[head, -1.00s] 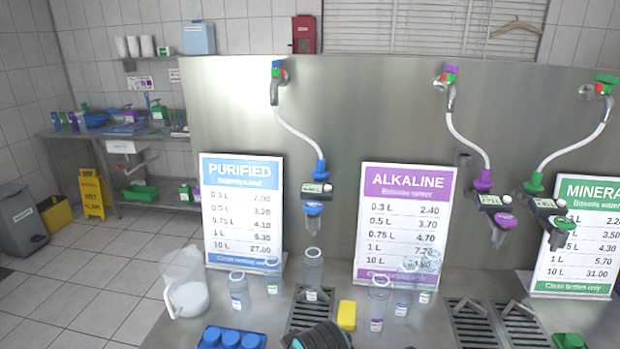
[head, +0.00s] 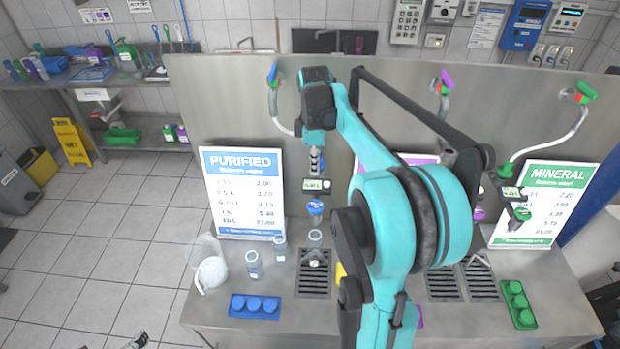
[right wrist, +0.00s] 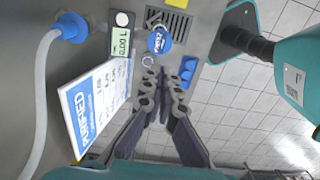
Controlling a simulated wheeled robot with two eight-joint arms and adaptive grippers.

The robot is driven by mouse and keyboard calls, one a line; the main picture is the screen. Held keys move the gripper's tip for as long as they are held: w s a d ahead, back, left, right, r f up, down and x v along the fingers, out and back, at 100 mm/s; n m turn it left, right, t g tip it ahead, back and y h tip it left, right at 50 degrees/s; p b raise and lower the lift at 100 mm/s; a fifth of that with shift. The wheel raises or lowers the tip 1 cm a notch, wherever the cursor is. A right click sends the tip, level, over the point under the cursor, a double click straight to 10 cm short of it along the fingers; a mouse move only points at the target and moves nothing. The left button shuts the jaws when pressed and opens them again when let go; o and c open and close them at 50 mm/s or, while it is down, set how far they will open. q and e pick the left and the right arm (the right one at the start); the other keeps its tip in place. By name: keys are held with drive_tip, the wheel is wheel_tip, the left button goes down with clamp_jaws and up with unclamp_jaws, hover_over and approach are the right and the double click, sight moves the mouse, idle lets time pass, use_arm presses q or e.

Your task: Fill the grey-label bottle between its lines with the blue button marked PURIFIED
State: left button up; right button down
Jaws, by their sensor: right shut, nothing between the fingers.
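A clear bottle with a pale label (head: 315,240) stands upright on the drain grate under the PURIFIED dispenser; its label colour and fill lines are too small to read. The dispenser's blue nozzle part (head: 315,207) is above it, and the part shows lettering in the right wrist view (right wrist: 160,40). The dispenser's readout (right wrist: 120,43) shows zeros. My right gripper (head: 315,160) is shut and empty, just above the dispenser; its fingers also show in the right wrist view (right wrist: 161,85). My left gripper is not clearly seen.
A PURIFIED price board (head: 244,195) stands left of the dispenser. A white jug (head: 208,265), other clear bottles (head: 254,264) and a blue cap tray (head: 240,313) are left of the grate. A MINERAL board (head: 545,205) and green cap tray (head: 516,305) are at right. My arm covers the counter's middle.

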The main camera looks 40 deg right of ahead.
sight(315, 205)
drive_tip(key=shift+d+r, duration=0.15)
drive_tip(key=shift+r, duration=0.05)
wheel_tip(315, 205, down, 14)
drive_tip(key=shift+f+p, duration=0.1)
drive_tip(key=shift+p, duration=0.4)
idle(0.4)
drive_tip(key=shift+f+b, duration=0.9)
drive_tip(key=shift+b, duration=0.25)
drive_tip(key=shift+r, duration=0.1)
idle(5.0)
